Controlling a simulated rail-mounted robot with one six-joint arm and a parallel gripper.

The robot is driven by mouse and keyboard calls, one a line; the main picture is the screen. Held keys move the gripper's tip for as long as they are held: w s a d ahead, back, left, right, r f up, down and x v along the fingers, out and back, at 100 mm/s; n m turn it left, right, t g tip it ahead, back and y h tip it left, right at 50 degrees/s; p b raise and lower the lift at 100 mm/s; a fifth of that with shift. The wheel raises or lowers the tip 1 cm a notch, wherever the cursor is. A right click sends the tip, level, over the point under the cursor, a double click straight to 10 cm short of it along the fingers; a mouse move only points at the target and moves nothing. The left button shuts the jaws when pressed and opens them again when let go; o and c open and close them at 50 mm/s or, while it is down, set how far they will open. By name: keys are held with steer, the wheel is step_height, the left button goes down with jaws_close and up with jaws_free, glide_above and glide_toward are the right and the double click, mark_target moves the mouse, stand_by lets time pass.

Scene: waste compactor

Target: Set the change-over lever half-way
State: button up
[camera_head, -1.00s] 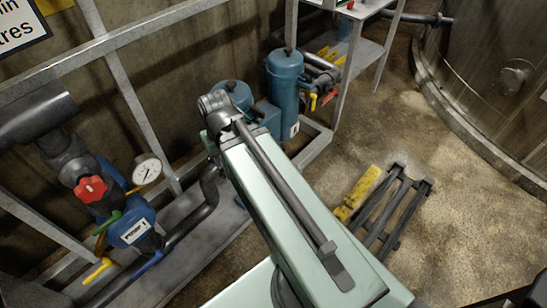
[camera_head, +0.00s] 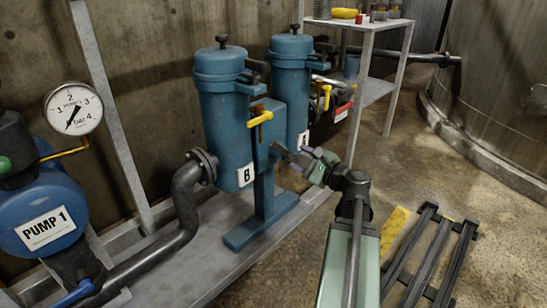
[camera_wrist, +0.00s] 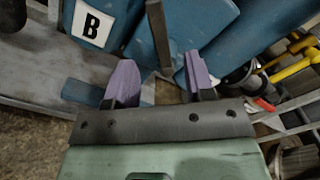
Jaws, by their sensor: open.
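The change-over lever (camera_head: 284,152) looks like a short grey bar on the blue body (camera_head: 267,135) between filter B (camera_head: 226,125) and filter A (camera_head: 290,88). It sticks out towards my gripper (camera_head: 303,160). In the wrist view the lever (camera_wrist: 158,35) is a brown-grey bar running down from the top edge, in line with the gap between my fingers. My gripper (camera_wrist: 160,78) shows there with two purple pads set wide apart, open and empty. Bare space shows on both sides of the bar. I cannot tell how deep it lies between the fingertips.
A yellow-handled valve (camera_head: 260,119) is close above the lever. More yellow and red handles (camera_head: 343,110) are right of filter A. Pump 1 (camera_head: 45,225) and a gauge (camera_head: 73,109) are at left. A dark rack (camera_head: 430,260) lies on the floor at right.

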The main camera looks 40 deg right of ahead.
mark_target(278, 148)
steer(key=w, duration=0.3)
steer(key=w+a, duration=0.1)
steer(key=w, duration=0.3)
steer(key=w+a, duration=0.1)
steer(key=w, duration=0.2)
steer(key=shift+w, duration=0.4)
jaws_close()
